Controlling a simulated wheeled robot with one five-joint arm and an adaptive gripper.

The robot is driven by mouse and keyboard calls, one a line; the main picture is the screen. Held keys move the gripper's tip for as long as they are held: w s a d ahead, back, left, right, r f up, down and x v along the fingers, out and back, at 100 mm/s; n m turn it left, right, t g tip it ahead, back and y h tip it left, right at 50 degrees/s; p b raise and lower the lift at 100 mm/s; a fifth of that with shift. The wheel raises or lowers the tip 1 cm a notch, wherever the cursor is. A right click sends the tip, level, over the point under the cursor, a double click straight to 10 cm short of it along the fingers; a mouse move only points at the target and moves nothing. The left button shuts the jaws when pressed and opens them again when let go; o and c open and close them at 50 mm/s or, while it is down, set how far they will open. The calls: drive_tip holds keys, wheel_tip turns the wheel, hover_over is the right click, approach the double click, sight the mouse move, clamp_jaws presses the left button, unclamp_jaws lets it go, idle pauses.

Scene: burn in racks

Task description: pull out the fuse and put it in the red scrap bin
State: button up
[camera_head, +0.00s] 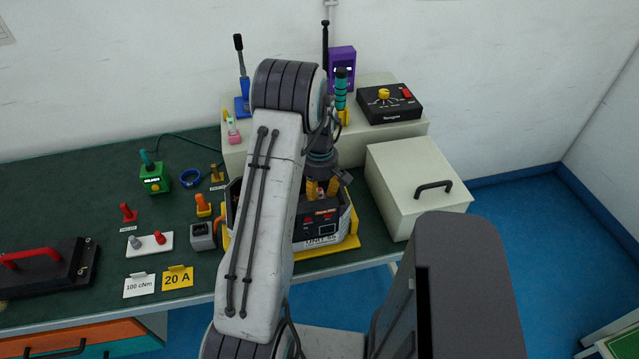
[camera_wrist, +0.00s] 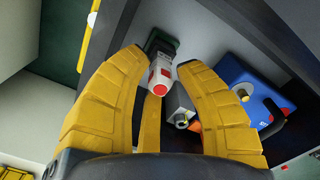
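In the wrist view, a white cylinder with red marks and a red end (camera_wrist: 160,76), likely the fuse, stands in a dark green holder (camera_wrist: 160,42). In the head view, my gripper (camera_head: 322,190) points down over the open unit (camera_head: 318,243) with a black front panel and yellow edges. My arm hides much of that unit, and the fuse cannot be made out there. No red scrap bin is seen in either view.
A blue block with a black part (camera_wrist: 252,98) and a grey piece (camera_wrist: 180,103) sit near the fingers. A lidded white box (camera_head: 415,190) stands right of the unit, and a black control box (camera_head: 390,103) behind. Small tools stand left on the green bench (camera_head: 80,195).

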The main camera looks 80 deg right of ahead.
drive_tip(key=shift+f, duration=0.35)
clamp_jaws()
idle(0.6)
